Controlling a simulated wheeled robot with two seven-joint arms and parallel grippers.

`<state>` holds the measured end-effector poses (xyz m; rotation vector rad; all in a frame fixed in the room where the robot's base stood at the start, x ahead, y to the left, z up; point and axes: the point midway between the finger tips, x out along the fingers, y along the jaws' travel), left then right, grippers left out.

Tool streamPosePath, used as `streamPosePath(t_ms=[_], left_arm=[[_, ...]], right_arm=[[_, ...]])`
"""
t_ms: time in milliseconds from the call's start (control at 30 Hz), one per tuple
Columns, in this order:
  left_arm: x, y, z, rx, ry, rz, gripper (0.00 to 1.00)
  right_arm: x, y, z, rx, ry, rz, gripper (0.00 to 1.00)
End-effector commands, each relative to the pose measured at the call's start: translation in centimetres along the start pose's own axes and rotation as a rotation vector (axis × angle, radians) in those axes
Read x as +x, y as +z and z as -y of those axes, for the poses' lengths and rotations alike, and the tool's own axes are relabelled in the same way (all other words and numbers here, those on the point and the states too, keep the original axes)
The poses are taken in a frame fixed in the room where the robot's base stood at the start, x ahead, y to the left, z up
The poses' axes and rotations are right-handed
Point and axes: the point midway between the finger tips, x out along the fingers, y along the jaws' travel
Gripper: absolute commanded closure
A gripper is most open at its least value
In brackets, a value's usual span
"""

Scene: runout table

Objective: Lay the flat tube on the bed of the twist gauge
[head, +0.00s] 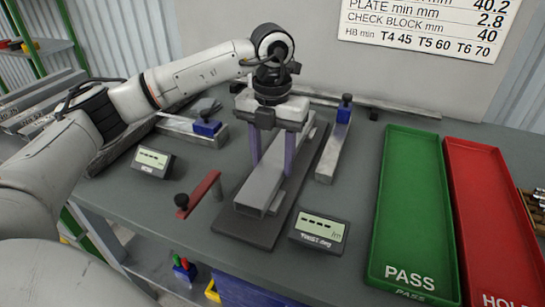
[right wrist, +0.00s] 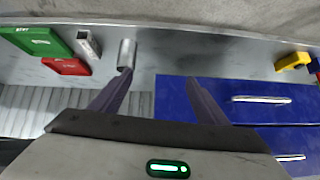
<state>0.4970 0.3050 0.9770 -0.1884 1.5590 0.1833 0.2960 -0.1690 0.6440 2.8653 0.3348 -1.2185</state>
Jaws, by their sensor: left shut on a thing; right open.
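A long grey flat tube (head: 258,190) lies lengthwise above the dark base of the twist gauge (head: 243,231) in the head view. My left gripper (head: 271,168) is shut on it from above, one purple finger on each side. The tube lines up roughly with the base. I cannot tell whether its underside touches the bed or is just above it. The gauge's display (head: 319,230), marked TWIST deg, stands at the right of the base's near end. My right gripper (right wrist: 160,75) shows only in the right wrist view, open with nothing between its fingers.
A red arm with a black knob (head: 198,193) stands left of the gauge. Another display (head: 152,161) is further left. Blocks with blue parts (head: 206,128) (head: 335,140) flank the gauge. The green PASS tray (head: 408,215) and red tray (head: 490,225) are at right. Blue drawers (right wrist: 240,105) show in the wrist view.

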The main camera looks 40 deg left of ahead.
Motion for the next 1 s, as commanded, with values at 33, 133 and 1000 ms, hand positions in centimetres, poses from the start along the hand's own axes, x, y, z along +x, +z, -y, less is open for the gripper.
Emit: streamPosePath(t_ms=[33,133,1000], left_arm=[[0.0,0.1,0.0,0.0,-0.002,0.004,0.93],[0.1,0.1,0.0,0.0,-0.002,0.004,0.5],[-7.4,0.1,0.1,0.0,-0.003,0.005,0.32]], right_arm=[[0.1,0.1,0.0,0.0,0.0,0.0,0.31],[0.1,0.1,0.0,0.0,0.0,0.0,0.31],[0.4,0.4,-0.1,0.0,0.0,0.0,0.31]])
